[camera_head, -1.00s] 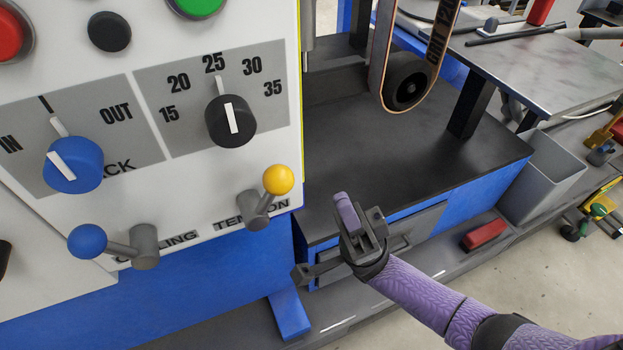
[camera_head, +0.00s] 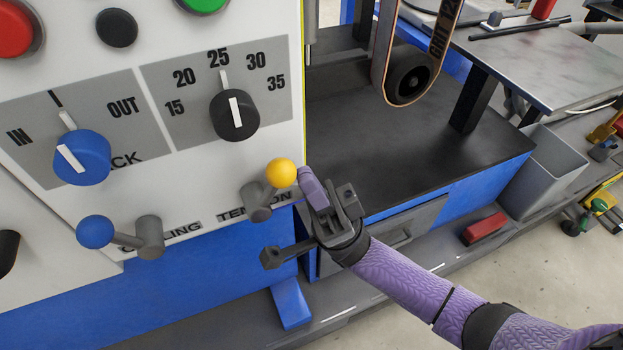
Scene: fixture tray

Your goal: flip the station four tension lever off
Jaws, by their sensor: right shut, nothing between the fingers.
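The tension lever, with a yellow ball knob (camera_head: 281,172) on a short grey stem, sticks out from the white control panel (camera_head: 190,190) above the "TENSION" label. Its knob points up and to the right. My right gripper (camera_head: 311,186) is shut and empty, just right of the yellow knob. Its purple fingertips are very near the knob; I cannot tell whether they touch. My left gripper is not in view.
A lever with a blue ball knob (camera_head: 95,231) is at the panel's lower left. A black tension dial (camera_head: 235,116) and a blue dial (camera_head: 81,158) sit above. A belt sander's roller (camera_head: 409,79) hangs over the dark bench (camera_head: 400,160). A grey bin (camera_head: 545,170) stands at right.

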